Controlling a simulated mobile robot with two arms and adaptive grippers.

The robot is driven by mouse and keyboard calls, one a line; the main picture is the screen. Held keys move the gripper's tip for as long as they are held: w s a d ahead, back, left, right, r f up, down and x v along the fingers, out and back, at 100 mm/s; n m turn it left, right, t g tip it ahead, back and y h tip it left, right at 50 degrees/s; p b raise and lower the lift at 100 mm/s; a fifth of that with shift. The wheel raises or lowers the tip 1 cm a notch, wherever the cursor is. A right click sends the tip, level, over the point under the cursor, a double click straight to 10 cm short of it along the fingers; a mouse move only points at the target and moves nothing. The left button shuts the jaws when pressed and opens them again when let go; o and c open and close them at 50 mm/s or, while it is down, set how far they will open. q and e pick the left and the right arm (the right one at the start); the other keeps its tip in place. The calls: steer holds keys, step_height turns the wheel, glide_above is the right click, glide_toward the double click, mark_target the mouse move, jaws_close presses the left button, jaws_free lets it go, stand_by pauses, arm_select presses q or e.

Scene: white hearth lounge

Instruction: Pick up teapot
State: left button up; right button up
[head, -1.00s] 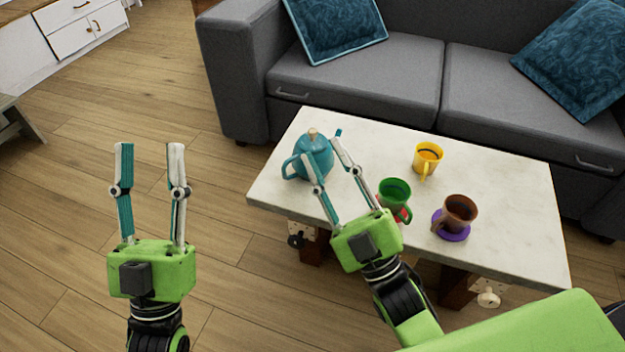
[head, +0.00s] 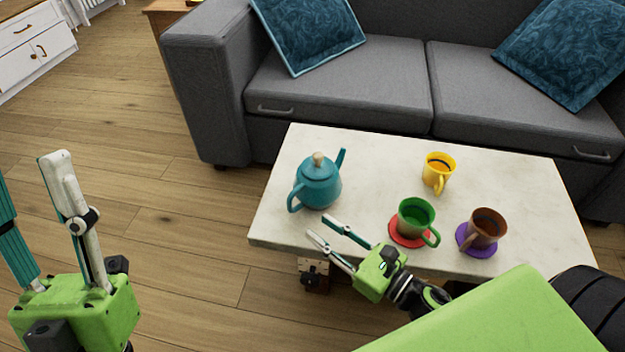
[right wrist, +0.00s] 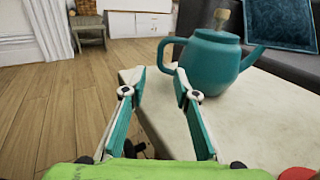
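The teal teapot (head: 319,184) with a pale knob stands upright on the left part of the white table (head: 380,152). Its handle faces front left and its spout points back right. My right gripper (head: 318,226) is open and empty at the table's front edge, in front of the teapot and apart from it. In the right wrist view the teapot (right wrist: 208,62) stands beyond the fingers, to the right, with its handle just past the right fingertip. My left gripper (head: 30,165) is open and empty over the floor at the far left, its left finger partly cut off.
A green cup (head: 415,217) on a red coaster (head: 397,236), a brown cup (head: 487,228) on a purple coaster (head: 475,250) and a yellow cup (head: 437,172) stand right of the teapot. The grey sofa (head: 340,95) is behind. Floor left of the table is clear.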

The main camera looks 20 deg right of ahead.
mark_target(289, 202)
steer(key=x, duration=0.5)
steer(key=shift+w, duration=0.15)
steer(key=shift+r+x, duration=0.2)
steer(key=shift+x, duration=1.2)
steer(key=shift+r+x, duration=0.15)
steer(key=shift+x, duration=1.2)
steer(key=shift+c, duration=0.4)
jaws_close()
steer(key=shift+r, duration=0.2)
